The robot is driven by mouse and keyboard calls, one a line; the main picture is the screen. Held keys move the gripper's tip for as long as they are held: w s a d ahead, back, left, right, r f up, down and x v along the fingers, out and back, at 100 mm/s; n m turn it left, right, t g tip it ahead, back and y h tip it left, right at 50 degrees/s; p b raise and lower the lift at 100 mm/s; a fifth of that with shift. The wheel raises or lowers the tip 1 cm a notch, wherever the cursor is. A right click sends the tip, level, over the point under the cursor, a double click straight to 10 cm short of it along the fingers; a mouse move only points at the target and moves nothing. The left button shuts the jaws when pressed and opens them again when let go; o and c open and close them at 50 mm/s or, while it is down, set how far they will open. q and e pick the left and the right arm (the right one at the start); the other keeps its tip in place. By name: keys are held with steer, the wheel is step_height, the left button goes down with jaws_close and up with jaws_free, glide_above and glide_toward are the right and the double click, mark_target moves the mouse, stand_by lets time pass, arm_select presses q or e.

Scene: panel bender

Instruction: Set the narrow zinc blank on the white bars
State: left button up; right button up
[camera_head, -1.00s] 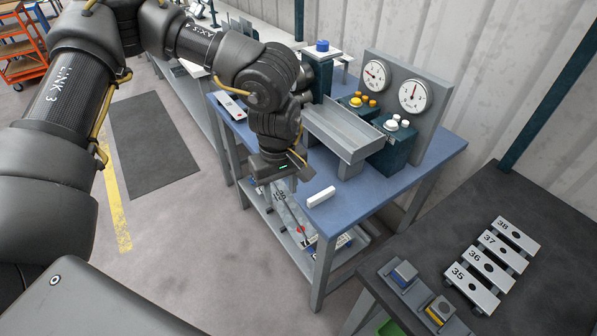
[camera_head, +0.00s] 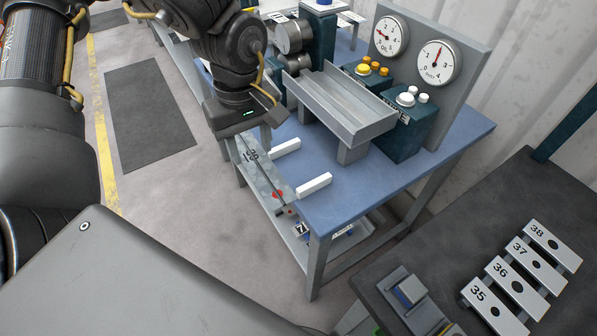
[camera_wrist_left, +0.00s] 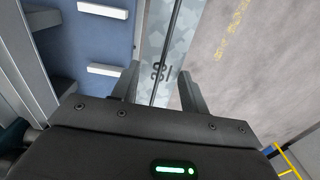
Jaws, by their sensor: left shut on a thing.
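The narrow zinc blank (camera_head: 264,176) is a mottled grey strip with a black number, a dark line and a red mark. In the left wrist view the blank (camera_wrist_left: 150,50) runs between the fingers (camera_wrist_left: 158,82) and out of the top of the picture. Two white bars (camera_head: 286,148) (camera_head: 314,184) lie apart on the blue bench top by its front edge. In the wrist view they are left of the blank, which is outside the edge and touches neither bar. My right gripper is not in view.
A grey trough (camera_head: 340,105) stands on the blue bench (camera_head: 365,190) behind the bars, with a gauge panel (camera_head: 445,60) and button boxes beyond. A lower shelf (camera_head: 300,250) is under the bench. A dark table (camera_head: 440,225) with numbered plates (camera_head: 500,310) is at the right.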

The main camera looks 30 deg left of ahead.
arm_select(q)
steer(key=shift+s+a+r, duration=0.1)
steer(key=shift+s+a, duration=0.2)
steer(key=shift+s, duration=0.1)
steer(key=shift+s+r, duration=0.1)
steer(key=shift+w+d, duration=0.15)
steer(key=shift+w, duration=0.05)
steer(key=w+d+f, duration=0.1)
steer(key=w+f, duration=0.2)
steer(key=w, duration=0.1)
steer(key=w+d+f+p, duration=0.1)
steer(key=w+f, duration=0.2)
steer(key=w, duration=0.1)
steer(key=w+d+f, duration=0.1)
steer(key=w+f, duration=0.2)
steer(key=w, duration=0.1)
steer(key=shift+w+d+f, duration=0.2)
steer(key=shift+w, duration=0.15)
steer(key=shift+w+f+p, duration=0.2)
steer(key=shift+f+p, duration=0.45)
steer(key=shift+f, duration=1.2)
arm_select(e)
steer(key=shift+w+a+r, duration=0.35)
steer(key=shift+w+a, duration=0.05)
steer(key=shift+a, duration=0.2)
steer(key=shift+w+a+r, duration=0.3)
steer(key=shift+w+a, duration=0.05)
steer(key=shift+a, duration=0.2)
